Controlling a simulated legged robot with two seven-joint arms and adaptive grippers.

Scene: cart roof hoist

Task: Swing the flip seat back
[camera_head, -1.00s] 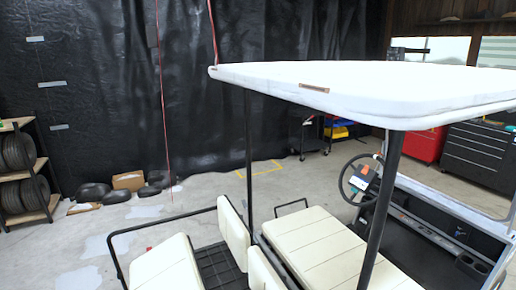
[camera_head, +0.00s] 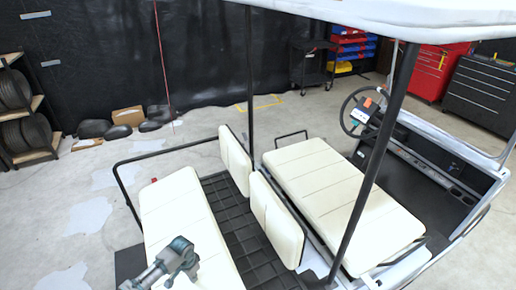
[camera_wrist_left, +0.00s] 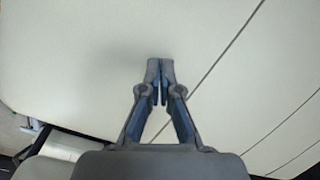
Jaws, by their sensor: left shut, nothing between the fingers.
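The flip seat (camera_head: 178,210) is the long cream cushion at the rear of the cart, lower left in the head view. It lies flat beside the black slatted footwell (camera_head: 232,215). My left gripper (camera_head: 184,258) is over the near end of this seat. In the left wrist view my left gripper (camera_wrist_left: 160,75) is shut and empty, its fingertips together in front of a cream panel (camera_wrist_left: 80,60) with dark seams. I cannot tell whether the tips touch it. My right gripper is not in view.
Two cream backrests (camera_head: 277,220) stand between the footwell and the front bench (camera_head: 340,190). A black rail (camera_head: 165,150) runs around the rear seat's far end. Black posts (camera_head: 375,150) hold the white roof (camera_head: 400,12). Bare floor (camera_head: 60,200) lies to the left.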

